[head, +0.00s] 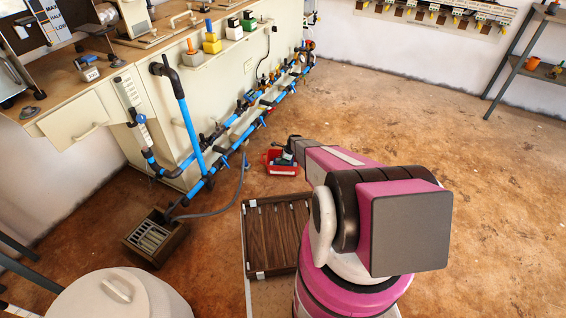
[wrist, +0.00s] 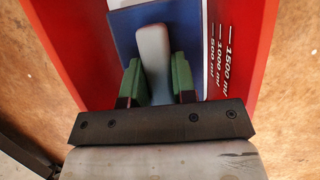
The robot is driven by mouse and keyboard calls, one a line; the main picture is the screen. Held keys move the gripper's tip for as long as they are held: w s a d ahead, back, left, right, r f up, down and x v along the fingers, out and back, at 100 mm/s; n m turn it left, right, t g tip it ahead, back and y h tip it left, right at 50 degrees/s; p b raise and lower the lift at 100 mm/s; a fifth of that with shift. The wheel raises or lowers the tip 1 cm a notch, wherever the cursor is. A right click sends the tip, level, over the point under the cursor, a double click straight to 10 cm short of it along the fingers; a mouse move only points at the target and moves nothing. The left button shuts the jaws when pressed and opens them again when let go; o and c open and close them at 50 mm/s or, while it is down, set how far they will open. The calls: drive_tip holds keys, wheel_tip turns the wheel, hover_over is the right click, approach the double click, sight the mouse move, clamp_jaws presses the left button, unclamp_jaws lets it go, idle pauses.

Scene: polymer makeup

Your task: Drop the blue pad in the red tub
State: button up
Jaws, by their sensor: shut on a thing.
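The red tub (head: 282,170) sits on the brown floor in the head view. It also fills much of the wrist view (wrist: 245,50), with white volume marks on its wall. The blue pad (wrist: 190,35) lies flat to the camera within the tub's outline, with a grey grip piece (wrist: 153,50) in front of it. My gripper (wrist: 155,80) has green fingers closed on both sides of this grey piece. In the head view my gripper (head: 284,158) is over the tub and hides part of it. I cannot tell whether the pad touches the tub's bottom.
A brown slatted tray (head: 250,235) lies on the floor beside my arm. A box with a grate (head: 155,238) stands to its left. Blue pipes (head: 190,125) and a grey hose (head: 235,200) run left of the tub. Open floor lies to the right.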

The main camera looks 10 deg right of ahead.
drive_tip(key=shift+f, duration=0.4)
drive_tip(key=shift+f, duration=0.6)
drive_tip(key=o, duration=0.9)
drive_tip(key=shift+r, duration=0.1)
